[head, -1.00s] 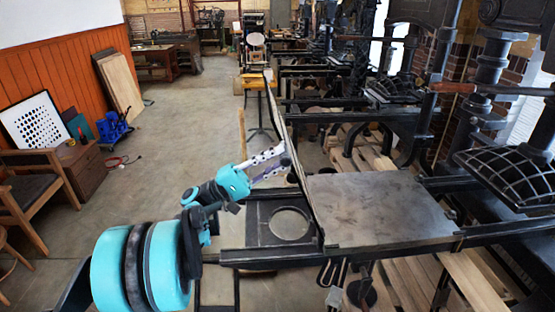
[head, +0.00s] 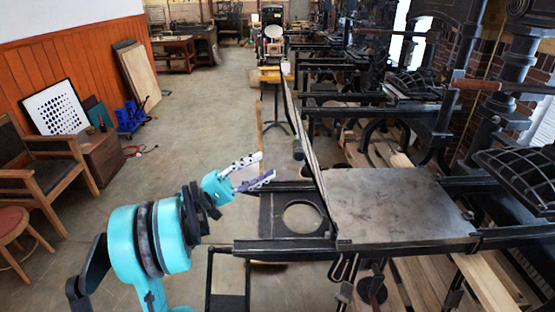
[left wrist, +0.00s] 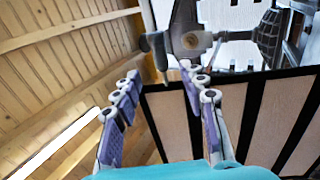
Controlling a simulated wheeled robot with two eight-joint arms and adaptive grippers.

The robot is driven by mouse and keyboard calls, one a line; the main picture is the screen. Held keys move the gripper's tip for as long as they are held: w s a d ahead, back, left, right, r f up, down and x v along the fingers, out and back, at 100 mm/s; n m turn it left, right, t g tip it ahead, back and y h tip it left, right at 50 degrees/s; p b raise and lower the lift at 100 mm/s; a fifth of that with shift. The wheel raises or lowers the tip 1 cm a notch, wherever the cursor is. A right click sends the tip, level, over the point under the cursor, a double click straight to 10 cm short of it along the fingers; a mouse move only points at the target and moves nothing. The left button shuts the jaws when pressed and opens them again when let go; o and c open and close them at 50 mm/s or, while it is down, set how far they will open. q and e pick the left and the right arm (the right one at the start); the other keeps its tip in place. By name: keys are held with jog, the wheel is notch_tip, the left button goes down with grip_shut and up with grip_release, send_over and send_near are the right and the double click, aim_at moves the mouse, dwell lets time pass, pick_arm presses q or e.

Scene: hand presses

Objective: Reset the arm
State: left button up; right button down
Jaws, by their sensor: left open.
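My left arm comes in from the lower left of the head view. Its turquoise left gripper (head: 262,166) has white and purple fingers spread apart, with nothing between them. It hangs left of the raised, dark hinged frame (head: 306,150) of the nearest hand press, apart from it. Below the frame's hinge is a black rail section with a round opening (head: 302,218). The flat metal press bed (head: 400,205) lies right of the frame. In the left wrist view both fingers of the left gripper (left wrist: 160,72) show, apart and empty. My right gripper is not in view.
More black hand presses (head: 420,85) stand in a row toward the back right. A wooden chair (head: 42,170), a red-topped stool (head: 15,228) and a small cabinet (head: 103,158) stand at left.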

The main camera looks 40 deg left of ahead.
pick_arm(q)
jog(key=shift+v, duration=1.05)
jog(key=w+d+f+g+y+b, duration=0.1)
jog(key=d+f+g+y, duration=0.15)
jog(key=d, duration=0.45)
jog(key=w+d+f+n+g+y, duration=0.15)
jog(key=d+f, duration=0.25)
jog(key=d, duration=0.4)
jog(key=w+d+f+m+g+y+b, duration=0.1)
jog(key=w+d+f+y, duration=0.15)
jog(key=d, duration=0.45)
jog(key=s+d+f+m+g+y, duration=0.25)
jog(key=s+d+f+y, duration=0.25)
jog(key=s+f+y, duration=0.4)
jog(key=s+a+f+m+y+b, duration=0.1)
jog(key=s+a+f+m+y, duration=0.2)
jog(key=s+f+m+y, duration=0.1)
notch_tip(320, 180, down, 2)
jog(key=shift+s+a+f+m, duration=0.15)
jog(key=shift+s+a+m, duration=0.2)
jog(key=shift+s+m, duration=0.45)
